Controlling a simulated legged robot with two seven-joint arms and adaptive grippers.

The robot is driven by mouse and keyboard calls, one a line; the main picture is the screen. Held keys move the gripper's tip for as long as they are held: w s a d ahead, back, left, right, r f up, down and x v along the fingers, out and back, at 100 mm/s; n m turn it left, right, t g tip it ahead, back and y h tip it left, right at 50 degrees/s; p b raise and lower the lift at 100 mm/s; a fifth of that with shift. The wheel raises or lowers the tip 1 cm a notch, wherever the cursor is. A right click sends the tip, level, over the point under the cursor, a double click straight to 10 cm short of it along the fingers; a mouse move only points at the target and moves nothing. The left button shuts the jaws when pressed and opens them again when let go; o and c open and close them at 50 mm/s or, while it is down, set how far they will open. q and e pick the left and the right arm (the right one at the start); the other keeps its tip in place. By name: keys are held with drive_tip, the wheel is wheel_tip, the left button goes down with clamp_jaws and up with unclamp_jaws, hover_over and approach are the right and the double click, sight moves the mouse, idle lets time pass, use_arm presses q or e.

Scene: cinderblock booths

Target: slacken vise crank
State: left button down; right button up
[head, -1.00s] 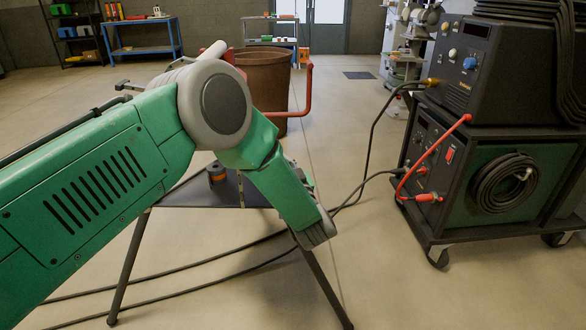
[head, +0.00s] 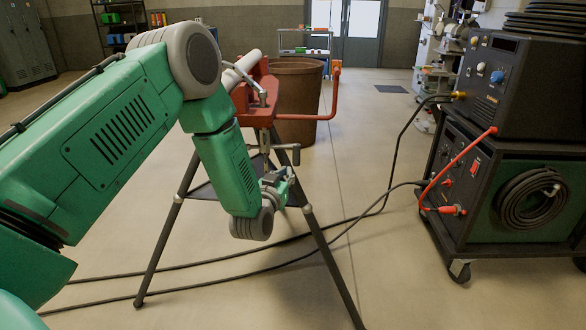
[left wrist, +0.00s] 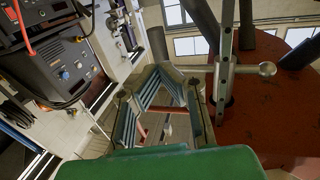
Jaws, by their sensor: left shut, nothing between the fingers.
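The red vise (head: 262,108) sits on a dark tripod stand (head: 319,245), partly behind my left arm. A grey crank handle (head: 289,147) shows just below the vise. In the left wrist view a metal crank with a crossbar and rounded end (left wrist: 250,69) stands beside a red vise part (left wrist: 285,105), right of my fingers. My left gripper (head: 277,178) is below the vise, near the grey handle and apparently apart from it. It also shows in the left wrist view (left wrist: 178,80), shut with nothing held. My right gripper is out of view.
A brown bin (head: 299,105) stands behind the vise. A dark welding cart (head: 510,180) with a coiled cable is at the right. Black cables (head: 230,262) run across the floor among the stand legs. Open floor lies between stand and cart.

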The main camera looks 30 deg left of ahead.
sight(294, 158)
use_arm(q)
drive_tip(key=x, duration=0.2)
drive_tip(key=b+x, duration=0.1)
drive_tip(key=x, duration=0.1)
drive_tip(key=shift+w+d, duration=0.15)
drive_tip(key=shift+w, duration=0.2)
drive_tip(key=shift+w+b, duration=0.35)
drive_tip(key=shift+w+a, duration=0.35)
drive_tip(key=shift+a, duration=0.2)
drive_tip(key=shift+d+r, duration=0.1)
drive_tip(key=shift+d, duration=0.1)
drive_tip(key=shift+w+r, duration=0.15)
drive_tip(key=shift+w, duration=0.15)
drive_tip(key=shift+w+a, duration=0.1)
drive_tip(key=shift+w, duration=0.25)
drive_tip(key=shift+a, duration=0.25)
